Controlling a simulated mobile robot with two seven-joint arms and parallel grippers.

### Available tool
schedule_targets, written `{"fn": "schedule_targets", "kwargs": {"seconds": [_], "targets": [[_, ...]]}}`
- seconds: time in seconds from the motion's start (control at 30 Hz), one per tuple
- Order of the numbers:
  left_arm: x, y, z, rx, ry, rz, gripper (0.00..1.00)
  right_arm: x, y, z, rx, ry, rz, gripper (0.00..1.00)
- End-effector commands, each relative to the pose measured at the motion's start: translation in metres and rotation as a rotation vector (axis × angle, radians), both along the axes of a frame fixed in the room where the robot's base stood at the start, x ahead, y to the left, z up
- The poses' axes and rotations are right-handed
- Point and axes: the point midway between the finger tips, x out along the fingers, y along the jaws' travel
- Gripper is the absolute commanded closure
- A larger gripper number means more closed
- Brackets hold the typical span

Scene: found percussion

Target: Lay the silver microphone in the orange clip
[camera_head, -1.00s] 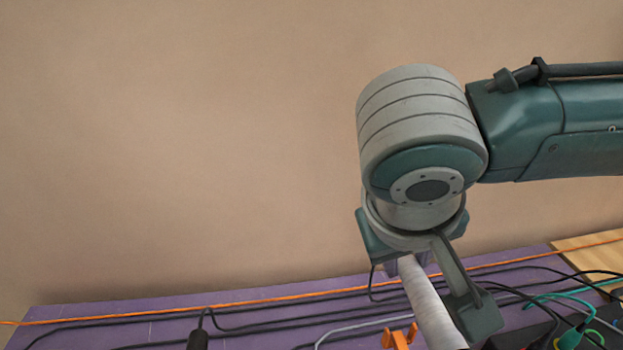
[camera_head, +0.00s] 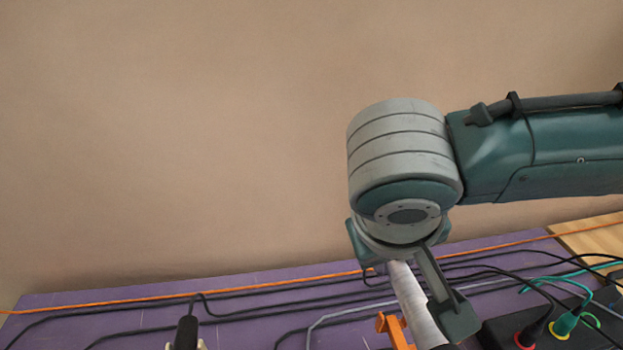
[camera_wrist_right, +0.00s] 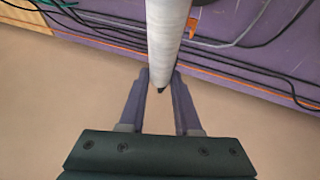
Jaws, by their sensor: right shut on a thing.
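The silver microphone (camera_head: 415,304) is a pale grey cylinder, held tilted in my right gripper (camera_wrist_right: 162,76). In the head view it slants down to the right, and its lower end runs out of the picture. In the wrist view the microphone (camera_wrist_right: 165,32) is between the two fingers, which are shut on it. The orange clip (camera_head: 393,329) shows just left of the microphone in the head view, partly cut off by the bottom edge. A bit of orange clip (camera_wrist_right: 191,25) also shows beside the microphone in the wrist view. I cannot tell the height between them. My left gripper is out of view.
A purple table (camera_head: 240,335) carries black and grey cables and a long orange cable (camera_head: 250,297). A black handle-like object (camera_head: 187,332) stands at front left. A black box (camera_head: 545,327) with coloured plugs is at right, near a wooden board (camera_head: 590,236).

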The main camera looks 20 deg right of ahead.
Motion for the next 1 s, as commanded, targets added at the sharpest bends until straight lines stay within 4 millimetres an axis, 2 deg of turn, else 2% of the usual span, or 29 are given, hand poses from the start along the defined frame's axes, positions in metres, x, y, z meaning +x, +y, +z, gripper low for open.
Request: {"fn": "schedule_targets", "kwargs": {"seconds": [0.03,0.2,0.5,0.7,1.0], "targets": [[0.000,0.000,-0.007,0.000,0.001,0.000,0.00,0.000,0.000,-0.010,0.000,0.001,0.000,1.00],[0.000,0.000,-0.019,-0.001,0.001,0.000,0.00,0.000,0.000,-0.028,0.000,0.001,0.000,1.00],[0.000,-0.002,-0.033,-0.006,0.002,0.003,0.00,0.000,0.000,-0.055,0.000,0.001,0.000,1.00],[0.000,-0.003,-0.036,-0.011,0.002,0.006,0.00,0.000,0.000,-0.062,0.001,0.000,0.000,1.00],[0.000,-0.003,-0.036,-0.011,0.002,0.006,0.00,0.000,0.000,-0.062,0.001,-0.001,0.001,1.00]]}}
